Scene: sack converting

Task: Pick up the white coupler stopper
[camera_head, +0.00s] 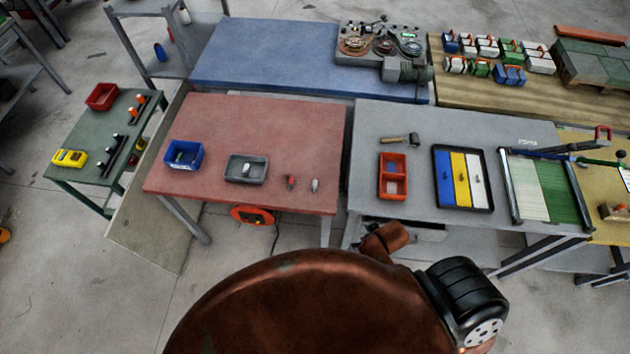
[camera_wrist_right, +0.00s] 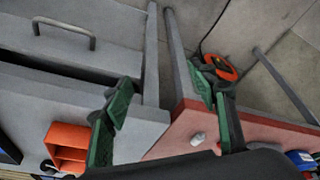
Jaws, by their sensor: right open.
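On the red-topped table (camera_head: 230,115), a small white stopper-like piece (camera_head: 314,186) lies near the right front corner, beside a small red piece (camera_head: 291,183). Another whitish piece (camera_head: 247,168) lies in the grey tray (camera_head: 232,177). In the right wrist view, one small white piece (camera_wrist_right: 197,139) lies on the red top near its corner, close to the right-hand finger. My right gripper (camera_wrist_right: 165,112) has its green fingers spread wide and nothing between them. It appears to be above the gap between the tables. My left gripper is in neither view.
A blue bin (camera_head: 170,162) stands left on the red table. The grey table (camera_head: 420,120) to the right holds a red bin (camera_head: 393,193), a hammer and a tray of coloured strips. An orange reel (camera_head: 252,216) is below the red table's front edge.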

